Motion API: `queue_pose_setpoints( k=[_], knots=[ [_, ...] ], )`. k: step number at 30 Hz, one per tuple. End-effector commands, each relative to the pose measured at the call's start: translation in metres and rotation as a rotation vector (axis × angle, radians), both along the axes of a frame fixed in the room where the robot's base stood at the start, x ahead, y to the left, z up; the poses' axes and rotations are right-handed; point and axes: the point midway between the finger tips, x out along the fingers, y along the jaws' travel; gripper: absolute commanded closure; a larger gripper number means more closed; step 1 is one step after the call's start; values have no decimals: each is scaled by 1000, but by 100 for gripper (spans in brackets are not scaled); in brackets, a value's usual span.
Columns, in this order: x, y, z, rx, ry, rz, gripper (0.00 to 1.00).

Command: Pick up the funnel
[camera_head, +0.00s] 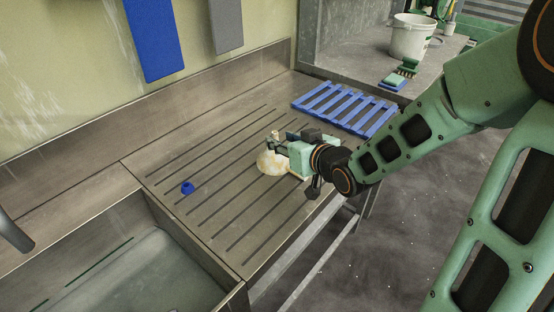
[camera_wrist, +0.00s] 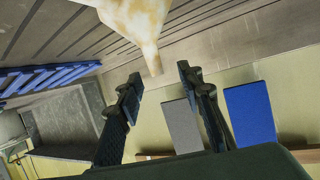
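The funnel (camera_head: 270,164) is cream and yellowish, on the grooved steel drainboard near its front edge. It appears to stand wide end down with its spout up. In the wrist view, the funnel (camera_wrist: 138,18) comes in from the top, its spout narrowing toward the gap between my fingertips. My gripper (camera_head: 282,142) is beside and over the funnel in the head view and hides part of it. In the wrist view my gripper (camera_wrist: 157,80) has its two dark fingers apart, with nothing clamped between them. Whether a finger touches the spout I cannot tell.
A blue slatted rack (camera_head: 346,107) lies behind my gripper on the drainboard. A small blue piece (camera_head: 187,187) sits to the left. The sink basin (camera_head: 140,275) opens at the front left. A white pail (camera_head: 411,37) and a green brush (camera_head: 408,67) stand at the back right.

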Motion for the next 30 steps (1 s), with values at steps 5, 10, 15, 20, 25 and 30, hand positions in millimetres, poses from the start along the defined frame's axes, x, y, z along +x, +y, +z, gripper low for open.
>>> queue_pose_setpoints(
  k=[5, 10, 15, 20, 25, 30],
  knots=[
    [10, 5, -6, 0, 0, 1, 66],
    [30, 11, -15, 2, 0, 1, 66],
    [47, 20, -23, 0, 0, 2, 66],
    [51, 23, -24, -3, 0, 2, 66],
    [51, 22, -24, -3, 0, 2, 68],
    [51, 22, -23, -3, -1, 1, 86]
  ],
)
